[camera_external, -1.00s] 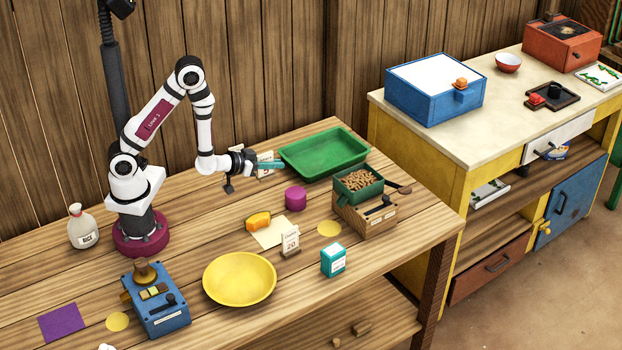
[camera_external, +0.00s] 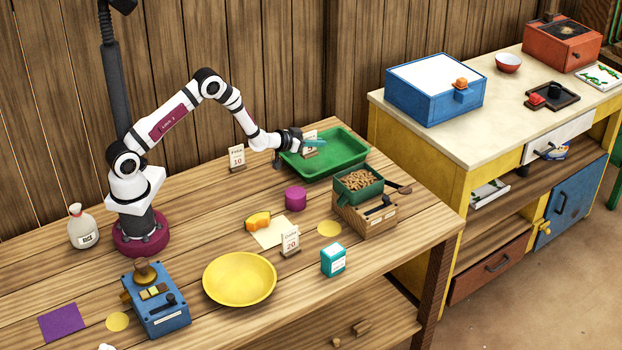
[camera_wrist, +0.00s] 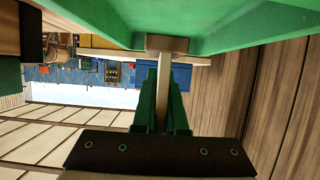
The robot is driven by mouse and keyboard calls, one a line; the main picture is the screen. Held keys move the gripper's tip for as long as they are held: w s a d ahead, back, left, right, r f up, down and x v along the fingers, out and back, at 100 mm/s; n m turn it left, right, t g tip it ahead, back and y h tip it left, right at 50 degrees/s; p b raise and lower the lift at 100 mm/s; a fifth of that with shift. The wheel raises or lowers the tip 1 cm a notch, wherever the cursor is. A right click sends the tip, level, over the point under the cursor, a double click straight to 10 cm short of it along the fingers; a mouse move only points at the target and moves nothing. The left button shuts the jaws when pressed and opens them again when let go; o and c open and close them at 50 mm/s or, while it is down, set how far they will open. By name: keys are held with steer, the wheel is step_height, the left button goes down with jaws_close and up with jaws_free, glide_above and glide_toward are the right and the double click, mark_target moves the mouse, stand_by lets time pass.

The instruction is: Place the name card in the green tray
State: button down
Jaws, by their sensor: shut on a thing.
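My gripper (camera_external: 312,143) is over the green tray (camera_external: 352,150) at the back of the wooden table. It is shut on a small white card on a brown wooden base (camera_external: 310,151), the name card; its writing is too small to read. I cannot tell whether the card touches the tray floor. No other thing shows in the tray.
A card marked 10 (camera_external: 237,158) stands left of the tray, and a card marked 20 (camera_external: 290,242) stands nearer the front. A purple cylinder (camera_external: 295,198) and a wooden box with a green scoop tray of pellets (camera_external: 362,205) stand in front of the tray.

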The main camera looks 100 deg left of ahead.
steer(key=f, duration=0.2)
steer(key=a+f, duration=0.1)
steer(key=f, duration=0.1)
steer(key=shift+s+a, duration=0.15)
steer(key=shift+s, duration=0.05)
steer(key=shift+f, duration=0.4)
steer(key=shift+f, duration=0.15)
steer(key=c, duration=1)
jaws_free()
